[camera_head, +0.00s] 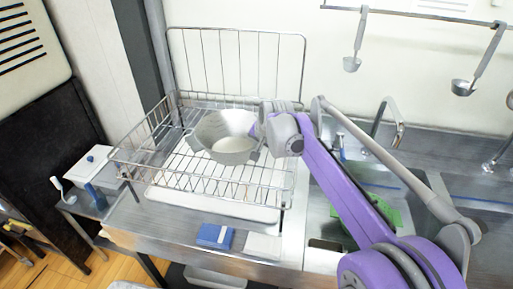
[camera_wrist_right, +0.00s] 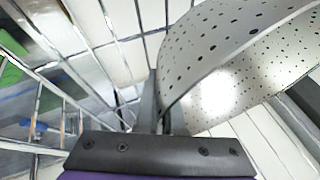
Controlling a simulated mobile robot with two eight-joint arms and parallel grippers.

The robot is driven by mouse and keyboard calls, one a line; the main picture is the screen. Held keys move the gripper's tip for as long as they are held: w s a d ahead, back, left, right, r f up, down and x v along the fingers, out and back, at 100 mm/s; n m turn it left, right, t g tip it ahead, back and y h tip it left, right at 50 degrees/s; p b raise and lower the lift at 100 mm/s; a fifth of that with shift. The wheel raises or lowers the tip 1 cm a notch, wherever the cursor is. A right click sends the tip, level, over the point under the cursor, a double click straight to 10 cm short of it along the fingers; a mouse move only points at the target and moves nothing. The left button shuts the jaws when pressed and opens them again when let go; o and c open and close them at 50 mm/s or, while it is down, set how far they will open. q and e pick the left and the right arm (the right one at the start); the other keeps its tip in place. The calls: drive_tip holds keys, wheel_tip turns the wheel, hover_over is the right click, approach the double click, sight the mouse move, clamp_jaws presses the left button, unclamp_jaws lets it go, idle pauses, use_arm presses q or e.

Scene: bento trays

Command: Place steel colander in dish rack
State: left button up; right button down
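The steel colander (camera_head: 228,140) is a round grey bowl within the outline of the wire dish rack (camera_head: 185,186), slightly tilted. I cannot tell whether it rests on the rack's wires or hangs just above them. My right gripper (camera_head: 259,142) reaches in from the right at the colander's right side. In the right wrist view the perforated wall of the colander (camera_wrist_right: 240,60) fills the upper right. Its rim meets the dark fingers of my right gripper (camera_wrist_right: 162,118), which look closed on it. My left gripper is not in view.
The rack's tall wire back (camera_head: 237,62) stands against the wall. A sink with a green item (camera_head: 392,217) lies to the right. A blue sponge (camera_head: 215,236) and a pale block (camera_head: 262,246) lie on the front counter. Ladles (camera_head: 352,60) hang at upper right.

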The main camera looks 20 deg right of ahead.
drive_tip(key=shift+f, duration=0.15)
drive_tip(key=c, duration=1)
unclamp_jaws()
drive_tip(key=shift+c, duration=0.2)
drive_tip(key=v, duration=1.2)
drive_tip(key=shift+r+p, duration=0.2)
drive_tip(key=shift+p, duration=0.1)
drive_tip(key=shift+f, duration=0.1)
